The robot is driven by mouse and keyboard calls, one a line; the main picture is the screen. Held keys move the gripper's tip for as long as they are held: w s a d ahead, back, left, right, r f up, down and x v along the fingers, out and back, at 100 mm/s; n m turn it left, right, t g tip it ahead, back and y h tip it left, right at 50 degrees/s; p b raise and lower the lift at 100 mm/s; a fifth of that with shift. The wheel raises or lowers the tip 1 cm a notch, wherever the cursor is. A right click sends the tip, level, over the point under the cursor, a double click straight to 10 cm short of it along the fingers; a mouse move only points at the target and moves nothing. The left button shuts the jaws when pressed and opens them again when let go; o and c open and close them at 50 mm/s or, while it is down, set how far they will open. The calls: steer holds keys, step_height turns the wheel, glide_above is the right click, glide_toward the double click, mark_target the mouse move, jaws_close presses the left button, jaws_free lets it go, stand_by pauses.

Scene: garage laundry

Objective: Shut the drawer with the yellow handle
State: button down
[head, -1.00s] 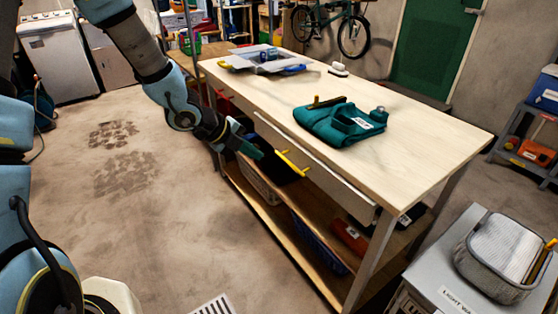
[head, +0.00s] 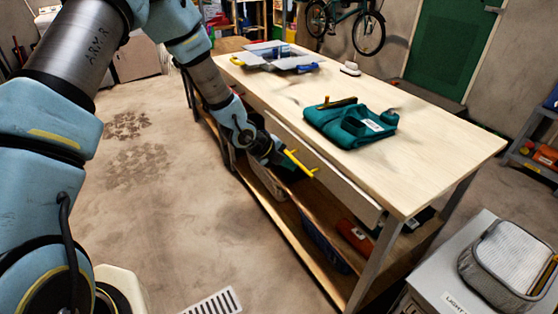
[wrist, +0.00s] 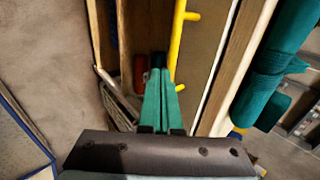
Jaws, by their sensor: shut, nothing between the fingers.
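The drawer (head: 340,182) is in the long side of the wooden workbench, just under its top. Its front stands a little out from the bench edge. The yellow handle (head: 300,163) is a bar on two posts on that front. In the wrist view the handle (wrist: 177,45) runs up just right of the fingers, on the brownish drawer front (wrist: 205,50). My gripper (wrist: 158,75) is shut and empty, with green fingers side by side. Its tips are close beside the handle's near end; I cannot tell whether they touch. In the head view the wrist partly hides my gripper (head: 282,161).
On the workbench top (head: 420,155) lie a teal folded cloth item (head: 350,122) and a grey tray (head: 272,55). The lower shelf (head: 320,220) holds bins. A grey cabinet with a basket (head: 505,262) stands at right. The floor at left is clear.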

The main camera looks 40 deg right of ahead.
mark_target(311, 162)
steer(key=shift+d, duration=0.4)
steer(key=d, duration=0.1)
steer(key=d+b, duration=0.1)
steer(key=d, duration=0.2)
steer(key=shift+s+d+r, duration=0.1)
steer(key=shift+s+d, duration=0.3)
steer(key=shift+d, duration=0.2)
steer(key=shift+a, duration=0.1)
